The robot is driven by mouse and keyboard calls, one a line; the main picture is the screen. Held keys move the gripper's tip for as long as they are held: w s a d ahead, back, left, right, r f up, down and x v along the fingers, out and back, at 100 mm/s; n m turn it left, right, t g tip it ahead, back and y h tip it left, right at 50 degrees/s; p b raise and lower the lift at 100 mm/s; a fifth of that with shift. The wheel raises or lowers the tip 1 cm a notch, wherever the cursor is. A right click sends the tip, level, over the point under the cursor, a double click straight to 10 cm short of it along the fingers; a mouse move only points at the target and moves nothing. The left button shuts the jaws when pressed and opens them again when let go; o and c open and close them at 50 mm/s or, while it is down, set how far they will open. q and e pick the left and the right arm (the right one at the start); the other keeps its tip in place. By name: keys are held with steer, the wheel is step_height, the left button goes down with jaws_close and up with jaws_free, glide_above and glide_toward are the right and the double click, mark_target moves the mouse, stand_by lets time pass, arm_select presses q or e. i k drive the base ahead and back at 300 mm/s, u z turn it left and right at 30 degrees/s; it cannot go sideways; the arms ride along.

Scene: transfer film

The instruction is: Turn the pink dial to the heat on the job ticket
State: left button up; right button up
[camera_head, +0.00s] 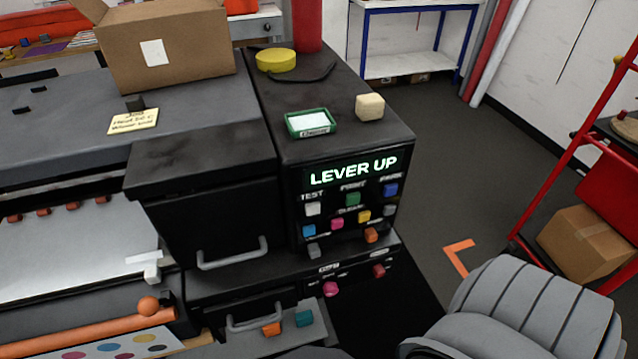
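The pink dial (330,289) sits on the lower front panel of the black machine, under a small white label too small to read. Its pointer setting cannot be made out. The job ticket (133,121) is a yellow note on the grey top surface at the left. It has a "Heat" line, but I cannot read its value surely. Neither of my grippers is in view.
Several coloured buttons (337,223) sit below the display. A red knob (379,271) is right of the dial. A cardboard box (165,50) stands behind the ticket.

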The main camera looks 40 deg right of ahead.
mark_target(330, 288)
steer(key=u, duration=1.15)
steer(key=k, duration=1.5)
steer(key=z, duration=2.55)
